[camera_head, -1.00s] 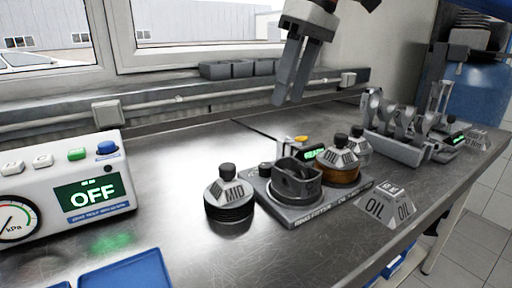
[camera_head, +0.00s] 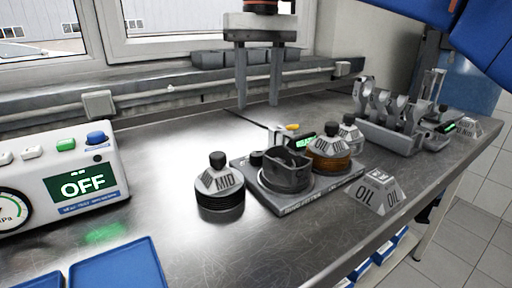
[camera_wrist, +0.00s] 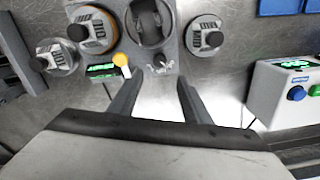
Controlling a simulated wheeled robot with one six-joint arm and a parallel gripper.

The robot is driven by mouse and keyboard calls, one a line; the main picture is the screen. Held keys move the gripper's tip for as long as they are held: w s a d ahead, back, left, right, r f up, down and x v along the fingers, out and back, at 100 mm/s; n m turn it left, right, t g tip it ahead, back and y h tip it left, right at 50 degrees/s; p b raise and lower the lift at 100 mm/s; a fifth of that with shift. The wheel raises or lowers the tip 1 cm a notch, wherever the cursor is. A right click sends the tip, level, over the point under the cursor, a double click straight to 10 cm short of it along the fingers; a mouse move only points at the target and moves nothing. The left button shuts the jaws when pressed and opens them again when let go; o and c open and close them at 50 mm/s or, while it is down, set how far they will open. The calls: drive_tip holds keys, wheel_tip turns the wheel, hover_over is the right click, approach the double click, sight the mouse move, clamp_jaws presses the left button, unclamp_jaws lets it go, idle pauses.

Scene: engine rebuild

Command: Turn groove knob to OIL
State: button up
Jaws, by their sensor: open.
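The ring fitter (camera_head: 300,206) is a grey base plate on the bench with a dark piston in its round seat. A small dark knob (camera_head: 256,158), apparently the groove knob, sits at its back left corner. In the wrist view this knob (camera_wrist: 160,61) has small white marks around it; which one it points to is too small to read. My gripper (camera_head: 258,106) is open and empty, pointing down above and behind the fitter, apart from the knob. In the wrist view my fingertips (camera_wrist: 158,84) are spread just below the knob.
A dark MID canister (camera_head: 219,190) stands left of the fitter. An amber OIL canister (camera_head: 329,152) and a grey canister (camera_head: 350,132) stand right. A yellow-tipped lever (camera_head: 292,127) rises at the back beside a green display. An OIL sign block (camera_head: 377,191) is near the front edge.

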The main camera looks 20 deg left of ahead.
sight(257, 153)
wheel_tip(257, 153, down, 13)
drive_tip(key=shift+a+r, duration=0.1)
drive_tip(key=shift+r, duration=0.05)
idle(0.4)
drive_tip(key=c, duration=1)
drive_tip(key=shift+c, duration=0.2)
drive_tip(key=shift+n, duration=0.8)
drive_tip(key=o, duration=1)
